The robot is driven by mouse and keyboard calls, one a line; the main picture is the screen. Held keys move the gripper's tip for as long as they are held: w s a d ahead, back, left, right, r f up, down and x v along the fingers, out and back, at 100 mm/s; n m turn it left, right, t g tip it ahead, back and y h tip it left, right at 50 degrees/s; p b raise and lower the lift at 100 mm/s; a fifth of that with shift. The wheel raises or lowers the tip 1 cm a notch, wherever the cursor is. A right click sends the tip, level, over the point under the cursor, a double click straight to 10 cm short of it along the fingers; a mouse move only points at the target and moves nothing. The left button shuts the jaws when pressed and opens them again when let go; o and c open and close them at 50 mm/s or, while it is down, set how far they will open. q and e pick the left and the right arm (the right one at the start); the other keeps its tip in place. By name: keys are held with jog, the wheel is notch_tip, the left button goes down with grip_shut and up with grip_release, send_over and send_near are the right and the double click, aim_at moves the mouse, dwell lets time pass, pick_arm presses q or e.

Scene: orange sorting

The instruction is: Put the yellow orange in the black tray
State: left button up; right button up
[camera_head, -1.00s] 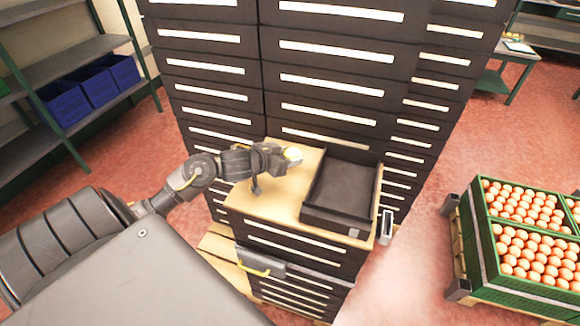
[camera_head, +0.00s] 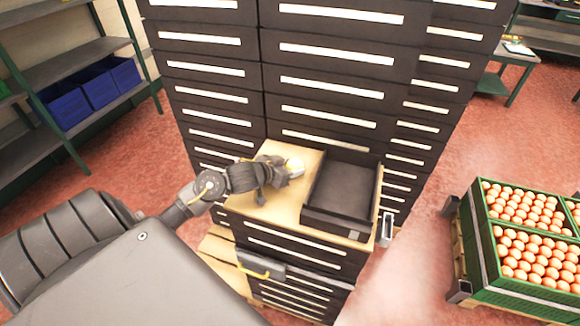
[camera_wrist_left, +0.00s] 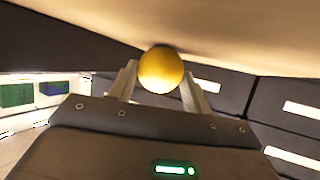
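The yellow orange (camera_wrist_left: 161,69) sits between the two fingers of my left gripper (camera_wrist_left: 160,82) in the left wrist view, with a finger against each side. In the head view my left gripper (camera_head: 288,171) is over the wooden cabinet top, with the pale yellow orange (camera_head: 295,166) at its tip, partly hidden by the fingers. I cannot tell how far it is above the wood. The black tray (camera_head: 341,186) lies empty on the same top, just right of the gripper. My right gripper is not in view.
The wooden top (camera_head: 277,206) of the low drawer cabinet is otherwise clear. Tall dark drawer cabinets (camera_head: 330,85) stand close behind it. Green crates of orange-coloured fruit (camera_head: 532,254) stand at the right. A shelf with blue bins (camera_head: 98,88) is at the left.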

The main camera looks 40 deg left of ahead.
pick_arm(q)
jog(key=o, duration=0.4)
jog(key=shift+o, duration=0.2)
jog(key=shift+r, duration=0.2)
jog(key=v, duration=1.2)
